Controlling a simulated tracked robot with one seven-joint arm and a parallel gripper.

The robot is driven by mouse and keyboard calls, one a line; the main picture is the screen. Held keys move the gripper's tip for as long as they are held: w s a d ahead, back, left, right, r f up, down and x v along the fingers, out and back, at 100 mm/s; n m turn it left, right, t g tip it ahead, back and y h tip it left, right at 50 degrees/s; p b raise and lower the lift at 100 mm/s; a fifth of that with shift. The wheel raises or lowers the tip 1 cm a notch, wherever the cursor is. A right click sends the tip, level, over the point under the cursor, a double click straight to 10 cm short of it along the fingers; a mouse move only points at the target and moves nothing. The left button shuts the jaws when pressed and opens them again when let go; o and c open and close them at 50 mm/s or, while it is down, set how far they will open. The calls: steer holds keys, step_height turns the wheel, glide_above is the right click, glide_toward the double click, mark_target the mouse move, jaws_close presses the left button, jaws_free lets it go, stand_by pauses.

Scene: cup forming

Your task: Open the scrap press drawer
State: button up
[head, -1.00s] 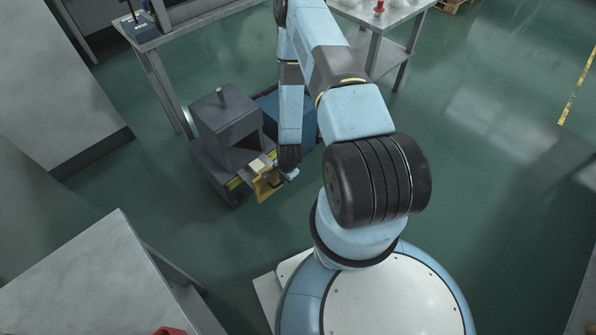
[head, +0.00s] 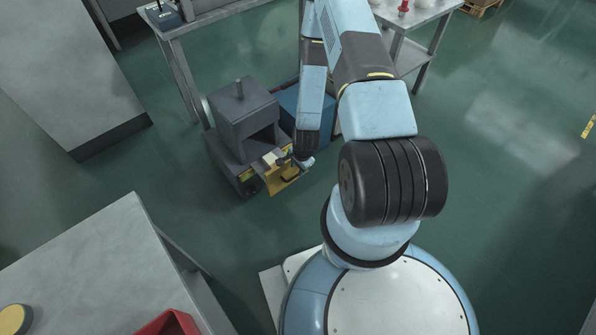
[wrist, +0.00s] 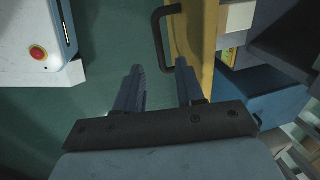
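The dark grey scrap press (head: 248,112) stands on the floor left of my arm in the head view. Its yellow drawer front (head: 286,180) stands out from the press, and a pale block (head: 270,158) shows behind it. The drawer front also shows in the wrist view (wrist: 205,40), with its dark D-shaped handle (wrist: 158,35) facing left. My gripper (wrist: 159,72) is open and empty, its two fingers apart. In the wrist view the handle shows just past the fingertips, close to the right finger; I cannot tell whether they touch. In the head view my gripper (head: 304,162) is beside the drawer front.
A blue bin (head: 302,105) stands right beside the press. A grey table (head: 100,265) at lower left carries a red bin (head: 172,322) and a yellow round thing (head: 14,318). A grey cabinet (head: 60,75) stands at left. The green floor is clear at right.

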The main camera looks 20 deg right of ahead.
step_height(320, 180, up, 8)
steer(key=s, duration=0.1)
steer(key=shift+d, duration=0.2)
steer(key=shift+f, duration=0.1)
stand_by(0.5)
steer(key=w+r+n+t, duration=0.1)
steer(key=w+r+n, duration=0.25)
steer(key=r, duration=1.45)
steer(key=w+r+n+t, duration=0.1)
steer(key=w+r+n, duration=0.25)
steer(key=r, duration=1.45)
steer(key=s+a+r+n+t, duration=0.1)
steer(key=s+r+n, duration=0.6)
steer(key=s+r, duration=1.5)
step_height(320, 180, up, 2)
steer(key=shift+s+r+t+h, duration=0.2)
steer(key=shift+s+t+h, duration=0.1)
steer(key=shift+t, duration=0.1)
